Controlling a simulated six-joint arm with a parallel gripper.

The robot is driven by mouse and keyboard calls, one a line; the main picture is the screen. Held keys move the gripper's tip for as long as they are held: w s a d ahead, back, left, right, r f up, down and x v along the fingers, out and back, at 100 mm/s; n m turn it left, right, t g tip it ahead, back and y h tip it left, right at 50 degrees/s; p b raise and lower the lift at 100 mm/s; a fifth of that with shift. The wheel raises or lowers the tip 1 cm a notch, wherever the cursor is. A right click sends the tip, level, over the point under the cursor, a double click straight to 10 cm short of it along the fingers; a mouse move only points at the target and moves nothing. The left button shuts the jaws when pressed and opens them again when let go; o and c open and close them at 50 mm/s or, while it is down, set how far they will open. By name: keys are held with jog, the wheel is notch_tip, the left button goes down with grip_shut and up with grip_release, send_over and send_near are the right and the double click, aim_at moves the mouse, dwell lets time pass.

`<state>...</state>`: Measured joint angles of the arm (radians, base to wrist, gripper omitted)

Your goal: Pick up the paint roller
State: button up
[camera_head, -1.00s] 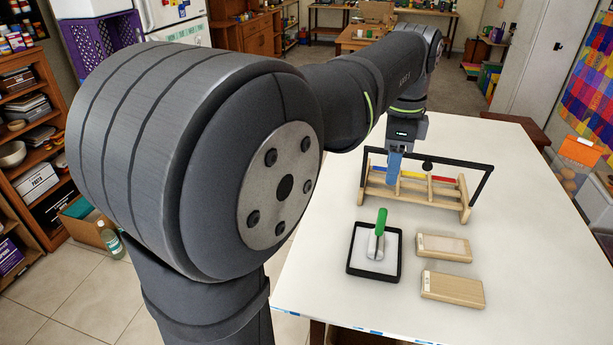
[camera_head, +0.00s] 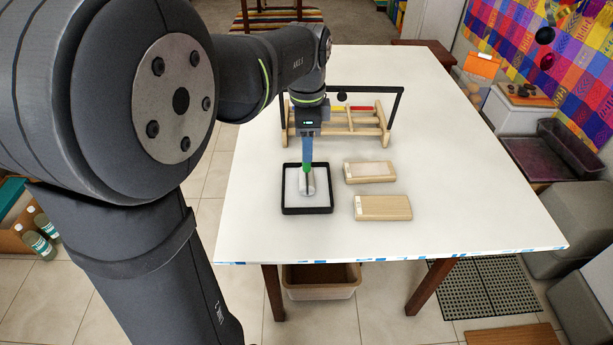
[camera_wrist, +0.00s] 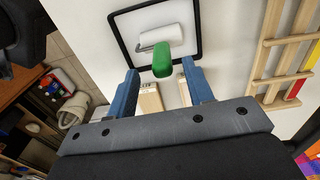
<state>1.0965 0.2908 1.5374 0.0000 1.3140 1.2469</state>
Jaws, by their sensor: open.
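The paint roller has a green handle (camera_head: 306,168) and a pale roller head (camera_head: 308,186). It rests in a shallow black-rimmed tray (camera_head: 285,200) on the white table, handle sticking up. In the wrist view the green handle (camera_wrist: 165,60) points toward me, with the white roller head (camera_wrist: 160,38) beyond it. My gripper (camera_head: 307,158) points down above the roller and hides the upper part of the handle. In the wrist view my gripper (camera_wrist: 159,68) is open and empty, its blue fingers on either side of the handle's near end, apart from it.
Two light wooden blocks (camera_head: 369,172) (camera_head: 382,208) lie right of the tray. A wooden rack (camera_head: 368,130) with a black bar frame (camera_head: 399,108) stands behind them, close to my gripper. The right side of the table (camera_head: 470,180) is clear.

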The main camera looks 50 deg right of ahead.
aim_at(307, 168)
jog(key=shift+w+d+f, duration=0.1)
jog(key=shift+f, duration=2.9)
grip_shut()
